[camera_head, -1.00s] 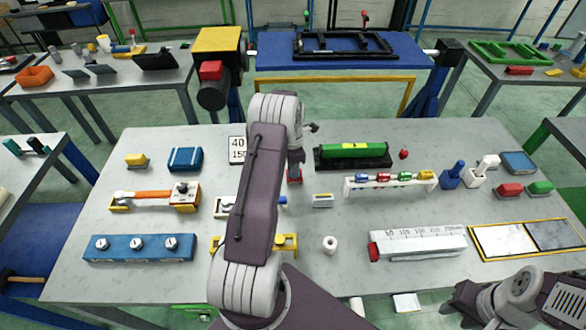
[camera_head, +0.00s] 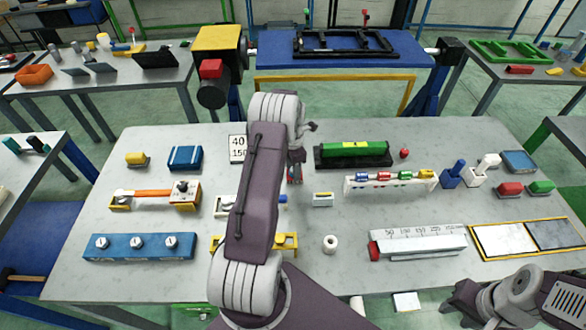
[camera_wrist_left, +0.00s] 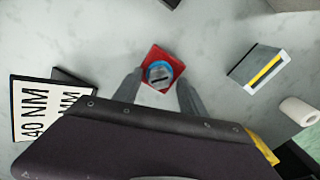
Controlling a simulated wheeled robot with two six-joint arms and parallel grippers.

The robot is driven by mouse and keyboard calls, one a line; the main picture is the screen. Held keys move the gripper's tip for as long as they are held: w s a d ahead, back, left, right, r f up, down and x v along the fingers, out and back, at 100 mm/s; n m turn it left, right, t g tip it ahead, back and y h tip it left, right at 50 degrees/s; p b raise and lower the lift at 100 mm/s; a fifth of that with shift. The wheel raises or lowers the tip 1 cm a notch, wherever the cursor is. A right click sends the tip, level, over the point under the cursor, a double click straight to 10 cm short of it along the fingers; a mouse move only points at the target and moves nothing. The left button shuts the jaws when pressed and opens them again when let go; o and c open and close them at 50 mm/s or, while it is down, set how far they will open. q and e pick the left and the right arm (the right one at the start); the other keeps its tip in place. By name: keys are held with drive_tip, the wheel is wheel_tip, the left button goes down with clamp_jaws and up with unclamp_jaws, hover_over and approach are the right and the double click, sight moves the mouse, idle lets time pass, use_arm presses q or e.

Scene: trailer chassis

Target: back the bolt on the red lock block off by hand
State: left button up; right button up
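The red lock block (camera_wrist_left: 152,56) lies on the grey table in the left wrist view, with a round grey bolt head (camera_wrist_left: 160,75) with a blue ring around it on top. My left gripper (camera_wrist_left: 158,88) is open, its two grey fingers on either side of the bolt and apart from it. I cannot tell how far above the block the fingertips are. In the head view my left gripper (camera_head: 295,172) points down behind my forearm, which mostly hides the block. My right gripper (camera_head: 455,306) is at the lower right, partly cut off, with its fingers unclear.
Torque plates (camera_wrist_left: 34,108) marked 40 NM lie left of the block. A small grey-and-yellow block (camera_wrist_left: 262,68) and a white roll (camera_wrist_left: 297,111) stand to the right. A green bar in a black tray (camera_head: 352,151) and a rack of coloured pieces (camera_head: 392,181) stand further right.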

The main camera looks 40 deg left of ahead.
use_arm(q)
wheel_tip(320, 180, up, 9)
drive_tip(key=shift+r+b, duration=0.1)
drive_tip(key=shift+b, duration=0.35)
idle(0.3)
